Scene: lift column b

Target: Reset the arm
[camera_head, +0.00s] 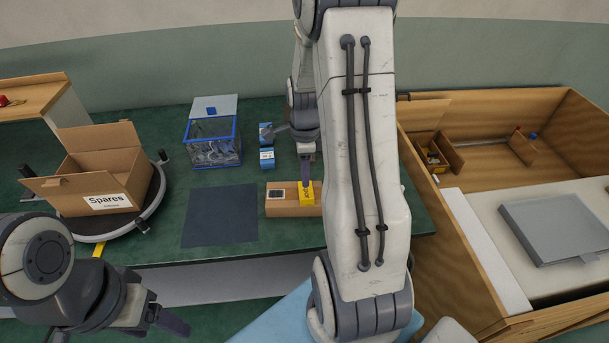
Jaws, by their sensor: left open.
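My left gripper (168,316) is at the lower left, in front of the green table's near edge. It is open with nothing between its fingers. My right arm reaches up through the middle of the view and hides part of the table. My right gripper (306,180) points down at a yellow piece (308,197) on a wooden block (282,208). Its fingers overlap the yellow piece in view, so I cannot tell whether they hold it.
A cardboard box marked Spares (98,178) sits on a round stand at left. A blue-edged clear bin (213,145), small blue items (267,158) and a dark mat (220,216) lie on the green table (160,252). A wooden crate (452,240) with a grey case (560,228) stands right.

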